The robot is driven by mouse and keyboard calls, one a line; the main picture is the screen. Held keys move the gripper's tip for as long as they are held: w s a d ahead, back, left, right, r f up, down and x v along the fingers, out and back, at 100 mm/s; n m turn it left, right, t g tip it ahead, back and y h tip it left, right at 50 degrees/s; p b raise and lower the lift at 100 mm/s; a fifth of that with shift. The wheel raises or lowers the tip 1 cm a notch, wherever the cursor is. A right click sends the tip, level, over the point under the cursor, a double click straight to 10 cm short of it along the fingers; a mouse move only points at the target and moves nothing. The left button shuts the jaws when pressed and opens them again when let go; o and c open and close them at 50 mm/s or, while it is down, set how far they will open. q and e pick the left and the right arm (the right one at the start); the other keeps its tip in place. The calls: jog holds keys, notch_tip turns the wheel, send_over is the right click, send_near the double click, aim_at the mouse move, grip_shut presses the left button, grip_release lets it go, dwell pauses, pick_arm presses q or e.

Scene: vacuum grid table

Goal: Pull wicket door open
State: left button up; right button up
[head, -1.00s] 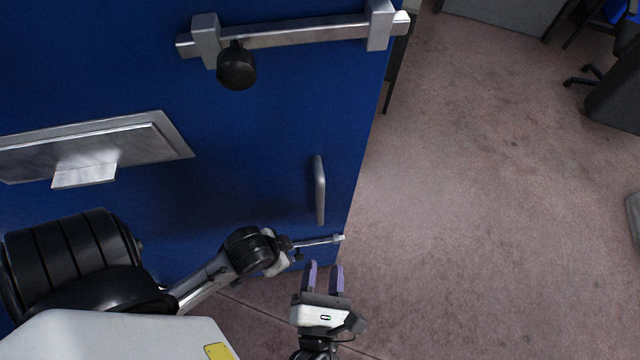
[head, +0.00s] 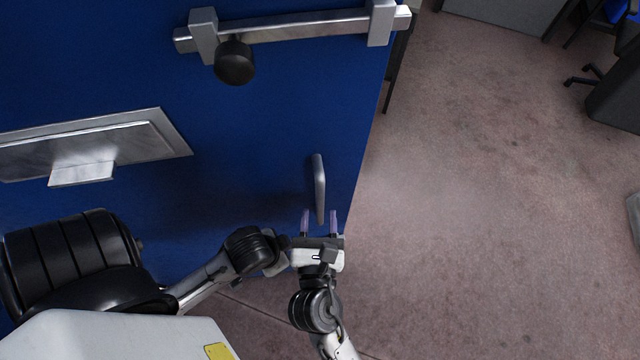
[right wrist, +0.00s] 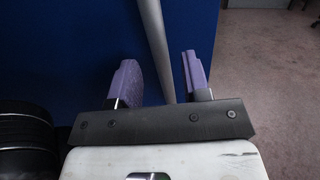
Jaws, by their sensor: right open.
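The blue wicket door (head: 270,130) fills the left half of the head view. Its grey upright handle (head: 319,180) is near the right edge. My right gripper (head: 319,214) is open at the lower end of this handle. In the right wrist view the grey handle bar (right wrist: 156,40) runs between the two purple fingers (right wrist: 160,78), with clear gaps at both sides. My left arm comes in from the left at the door's foot. Its end (head: 272,263) lies beside my right gripper, and its fingers cannot be made out.
A metal sliding bolt (head: 300,30) with a black knob (head: 235,62) crosses the upper door. A metal plate (head: 130,140) is at the left. Carpet (head: 480,190) lies open to the right, with an office chair (head: 590,75) far off.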

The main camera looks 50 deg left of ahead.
aim_at(320, 207)
jog(key=shift+x, duration=1.9)
grip_shut()
